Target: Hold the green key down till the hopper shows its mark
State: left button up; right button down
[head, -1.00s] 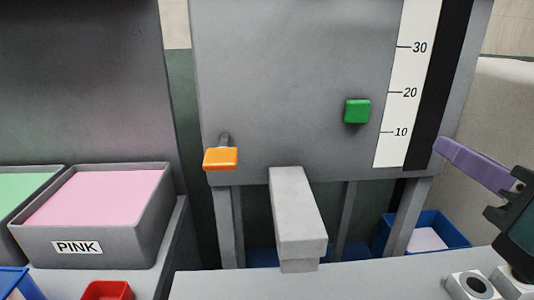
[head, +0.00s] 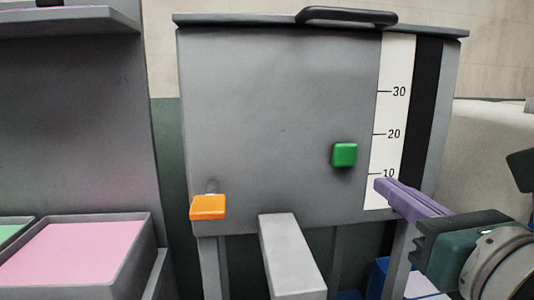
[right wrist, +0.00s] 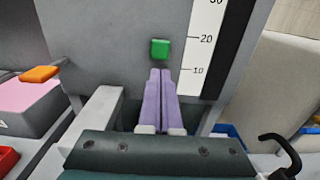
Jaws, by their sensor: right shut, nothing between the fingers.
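The green key (head: 344,155) sits on the front of the grey hopper (head: 270,110), left of the scale. My right gripper (head: 381,187) is shut and empty, its purple fingers in front of the lower end of the scale, below and right of the key in the head view. In the right wrist view the key (right wrist: 160,48) shows just above the tips of my right gripper (right wrist: 160,72), with a gap between them in the picture. The white scale (head: 391,130) reads 10, 20 and 30, beside a dark vertical strip (head: 422,120). My left gripper is out of view.
An orange lever (head: 208,207) is at the hopper's lower left. A grey chute (head: 290,255) juts out below. A bin of pink foam (head: 75,250) stands at the left. A blue bin (head: 380,275) is under the hopper at the right. The hopper lid has a black handle (head: 347,15).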

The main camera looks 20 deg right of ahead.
aim_at(348, 161)
jog(key=p+x, duration=0.1)
jog(key=x, duration=0.8)
jog(key=shift+w+d, duration=0.1)
jog(key=shift+w, duration=0.25)
jog(key=shift+w+d, duration=0.1)
jog(key=shift+w, duration=0.25)
jog(key=shift+w+d, duration=0.1)
jog(key=shift+w, duration=0.2)
jog(key=shift+d+f, duration=0.1)
jog(key=shift+f, duration=0.15)
jog(key=shift+w, duration=0.15)
jog(key=shift+d, duration=0.1)
dwell(5.6)
